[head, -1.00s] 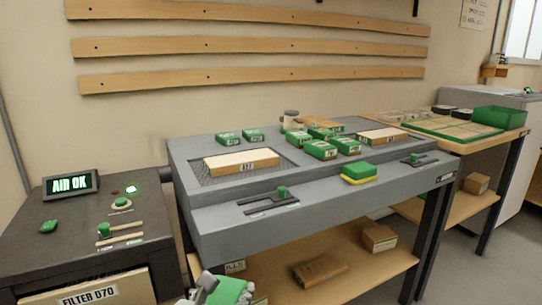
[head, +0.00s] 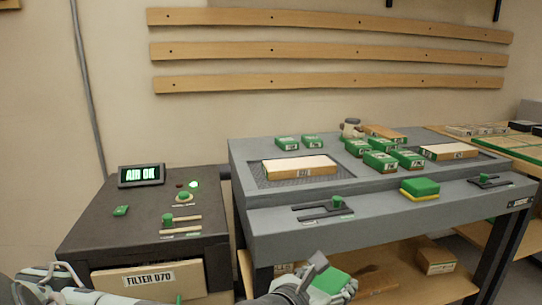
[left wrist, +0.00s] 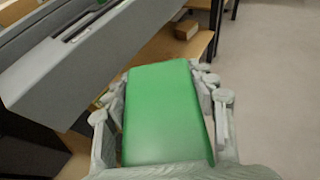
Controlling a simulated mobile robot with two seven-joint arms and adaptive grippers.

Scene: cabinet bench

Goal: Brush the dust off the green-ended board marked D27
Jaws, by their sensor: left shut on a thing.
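My left gripper (head: 322,284) is low in front of the bench and shut on a green block (head: 331,279). In the left wrist view the block (left wrist: 165,110) fills the space between the fingers; its underside is hidden. A pale-topped wooden board (head: 300,166) lies on the left mesh panel of the grey bench. A second board (head: 450,151) lies on the right mesh panel, and another (head: 385,132) lies behind the green blocks. Their labels are too small to read, so I cannot tell which is D27. My right gripper is not in view.
Several labelled green blocks (head: 380,161) sit mid-bench. A green-and-yellow block (head: 420,188) and slider controls (head: 337,202) are on the front ledge. A dark cabinet (head: 130,215) with an "AIR OK" display (head: 141,176) stands left. A wooden lower shelf (head: 400,285) is under the bench.

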